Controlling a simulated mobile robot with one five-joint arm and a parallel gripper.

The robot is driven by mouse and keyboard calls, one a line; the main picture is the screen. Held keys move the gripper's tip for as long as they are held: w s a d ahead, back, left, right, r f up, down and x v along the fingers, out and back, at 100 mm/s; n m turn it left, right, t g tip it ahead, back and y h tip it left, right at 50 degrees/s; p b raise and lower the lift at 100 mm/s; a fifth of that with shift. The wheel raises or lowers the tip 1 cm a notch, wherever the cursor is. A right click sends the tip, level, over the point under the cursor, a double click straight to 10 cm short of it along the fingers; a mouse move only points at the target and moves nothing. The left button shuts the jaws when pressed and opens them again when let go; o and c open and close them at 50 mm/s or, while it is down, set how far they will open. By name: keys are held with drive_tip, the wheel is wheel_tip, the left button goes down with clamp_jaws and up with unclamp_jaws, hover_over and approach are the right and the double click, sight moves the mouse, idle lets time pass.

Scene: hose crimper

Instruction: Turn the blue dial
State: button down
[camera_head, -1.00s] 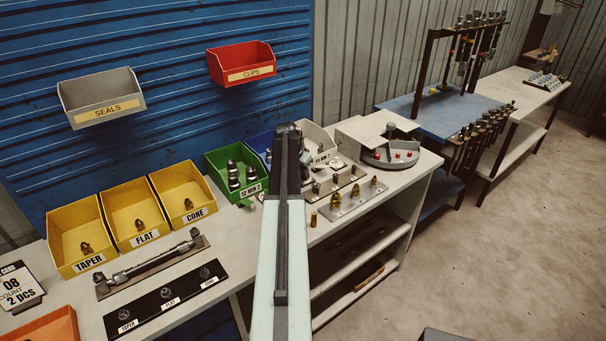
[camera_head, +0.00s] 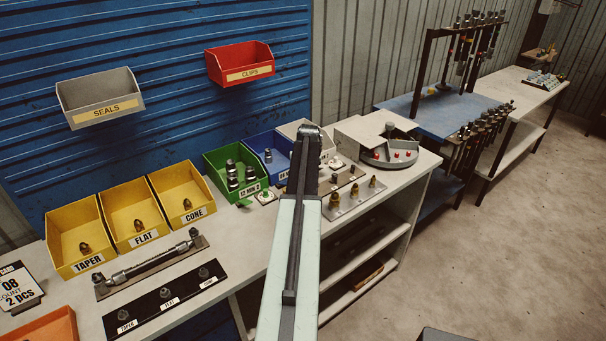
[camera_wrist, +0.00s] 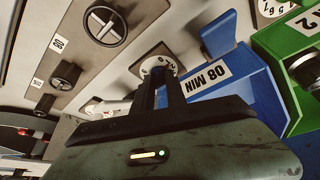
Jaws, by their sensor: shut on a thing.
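The blue dial (camera_wrist: 157,62) is a round white plate with dark numbers, standing in front of the blue bin (camera_wrist: 238,88) marked "08 MIN" in the wrist view. My gripper (camera_wrist: 163,80) is over the dial, its two dark fingers shut on the dial's knob. The fingers hide the knob and part of the face, so its setting cannot be read. In the head view the blue bin (camera_head: 256,141) is partly in sight, and my arm hides the dial and the fingertips.
A green bin (camera_head: 214,175) with its own numbered dial (camera_head: 265,197) stands beside the blue bin. A grey plate with round handwheels (camera_wrist: 105,24) is close by in the wrist view. Yellow bins (camera_head: 91,262) stand at the left. A round grey turntable (camera_head: 390,162) stands to the right.

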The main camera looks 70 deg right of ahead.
drive_tip(key=shift+w+n+t, duration=0.2)
drive_tip(key=shift+n+t, duration=0.1)
drive_tip(key=shift+n, duration=0.2)
drive_tip(key=c, duration=1.3)
unclamp_jaws()
drive_tip(key=shift+c, duration=0.2)
drive_tip(key=p+v, duration=0.7)
drive_tip(key=shift+r, duration=0.4)
drive_tip(key=shift+s, duration=0.15)
drive_tip(key=shift+a, duration=0.1)
